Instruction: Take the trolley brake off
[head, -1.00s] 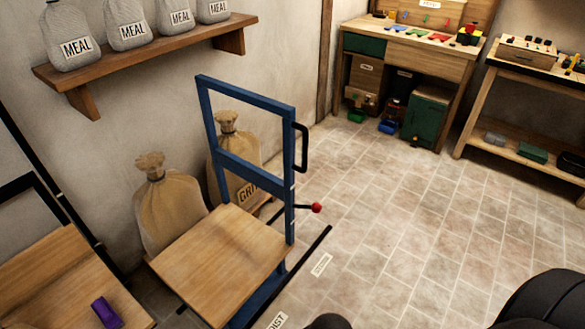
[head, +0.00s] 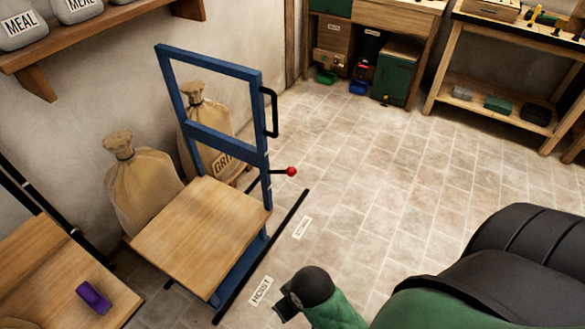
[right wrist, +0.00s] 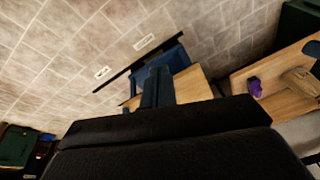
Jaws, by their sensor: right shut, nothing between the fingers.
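The trolley is a blue upright frame (head: 215,135) with a wooden deck (head: 200,235) and a black handle (head: 271,112) on its right side. A thin dark lever with a red knob (head: 291,171) sticks out to the right from the frame's lower part. My right gripper (head: 282,308) is at the bottom centre of the head view, below and apart from the red knob, shut and empty. In the right wrist view the dark gripper (right wrist: 165,120) fills the lower part, with the blue frame and wooden deck beyond it. The knob cannot be made out there. My left gripper is out of view.
Sacks (head: 145,185) stand against the wall behind the trolley. A wooden surface with a purple object (head: 94,297) is at lower left. A black strip (head: 262,256) and labels, one reading HOIST (head: 261,291), lie on the floor. Benches (head: 480,65) stand at the back; the floor right of the trolley is clear.

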